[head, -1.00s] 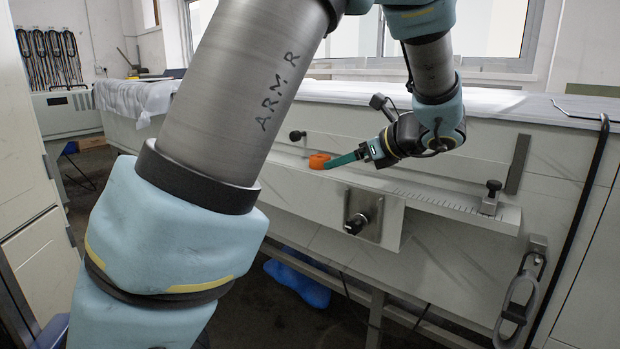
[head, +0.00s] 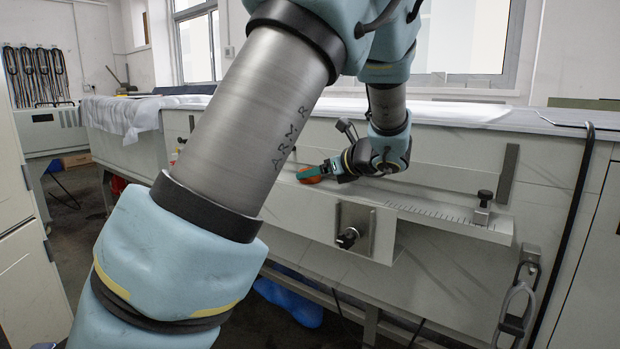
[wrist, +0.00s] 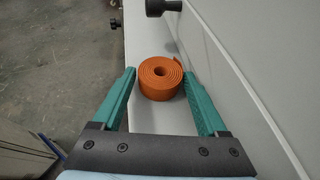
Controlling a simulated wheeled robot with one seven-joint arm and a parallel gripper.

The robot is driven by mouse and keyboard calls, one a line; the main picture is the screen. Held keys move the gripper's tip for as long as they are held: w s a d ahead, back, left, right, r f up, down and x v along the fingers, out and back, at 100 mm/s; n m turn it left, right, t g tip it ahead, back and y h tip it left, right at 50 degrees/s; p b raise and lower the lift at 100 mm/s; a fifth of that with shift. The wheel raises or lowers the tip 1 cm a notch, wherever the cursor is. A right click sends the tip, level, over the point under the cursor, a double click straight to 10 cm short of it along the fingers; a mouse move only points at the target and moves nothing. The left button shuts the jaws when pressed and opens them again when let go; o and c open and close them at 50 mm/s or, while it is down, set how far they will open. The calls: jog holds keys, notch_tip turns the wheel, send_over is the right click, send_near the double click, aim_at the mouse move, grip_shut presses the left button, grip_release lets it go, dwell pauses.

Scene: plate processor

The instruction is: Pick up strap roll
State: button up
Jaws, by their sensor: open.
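The strap roll (wrist: 160,78) is an orange coiled strap. It sits on the narrow pale ledge (wrist: 146,40) of the machine, with its spiral face towards the wrist camera. In the wrist view my gripper (wrist: 158,73) is open, with one green finger on each side of the roll. A small gap shows at the left finger; the right finger is close to the roll, and I cannot tell whether it touches. In the head view the strap roll (head: 308,175) is partly hidden by my gripper (head: 318,168).
A black knob (wrist: 163,6) stands on the machine wall beyond the roll. The machine's upright panel (wrist: 260,60) runs close along the right. A bracket with a black knob (head: 347,238) hangs below the ledge. A ruler with a clamp (head: 482,208) lies to the right.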

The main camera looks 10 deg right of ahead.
jog(key=shift+w+a, duration=0.1)
jog(key=shift+w, duration=0.15)
jog(key=shift+c, duration=0.4)
jog(key=c, duration=1)
